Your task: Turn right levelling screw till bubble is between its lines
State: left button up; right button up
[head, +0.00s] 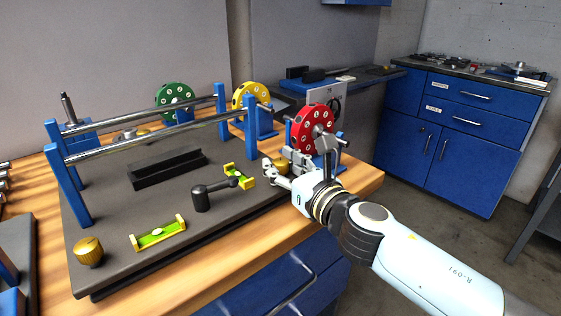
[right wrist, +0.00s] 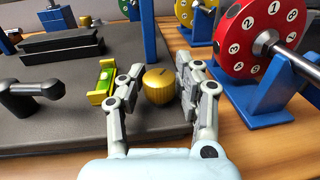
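The right levelling screw, a gold ribbed knob (right wrist: 158,86) with a dark mark on top, stands at the black base's right corner. In the head view the knob (head: 281,164) is partly hidden by my right gripper (head: 281,167). In the right wrist view my right gripper (right wrist: 158,78) has one finger on each side of the knob. A thin gap seems to show at the left finger; contact on the right is unclear. A yellow-framed green level (head: 238,176) lies left of the knob, and also shows in the right wrist view (right wrist: 103,82). Its bubble is too small to place. My left gripper is out of view.
A second gold knob (head: 89,251) and a second green level (head: 158,234) are on the base's near left. A black crank-shaped post (head: 202,198) stands beside the small level. A red numbered disc (head: 311,130) on a blue stand is close right of my gripper.

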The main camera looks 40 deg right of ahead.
jog(key=o, duration=0.3)
jog(key=shift+r, duration=0.15)
jog(key=s, duration=1.2)
jog(key=shift+a, duration=0.35)
